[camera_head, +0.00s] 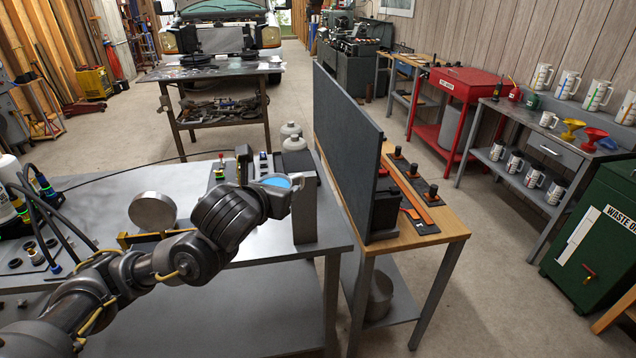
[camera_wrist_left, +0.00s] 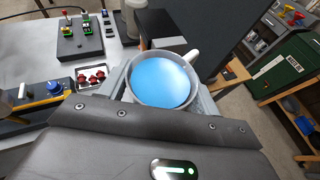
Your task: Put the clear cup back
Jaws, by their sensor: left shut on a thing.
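A pale grey cup (camera_wrist_left: 190,62) with a handle on its right side is held by my left gripper in the left wrist view. Its round top is filled with bright blue, and the cup looks roughly upright. In the head view only a blue patch of the cup (camera_head: 277,181) shows at the end of my left arm. My left gripper (camera_head: 268,184) is shut on the cup, near the right end of the grey metal table (camera_head: 280,247). The arm hides part of the cup. My right gripper is not in view.
A grey upright block (camera_head: 304,215) stands close by at the table's right end. A tall dark panel (camera_head: 345,140) rises beyond it on a wooden bench (camera_head: 450,222). A small tray of red parts (camera_wrist_left: 97,74) and a switch box (camera_wrist_left: 82,40) lie to the left.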

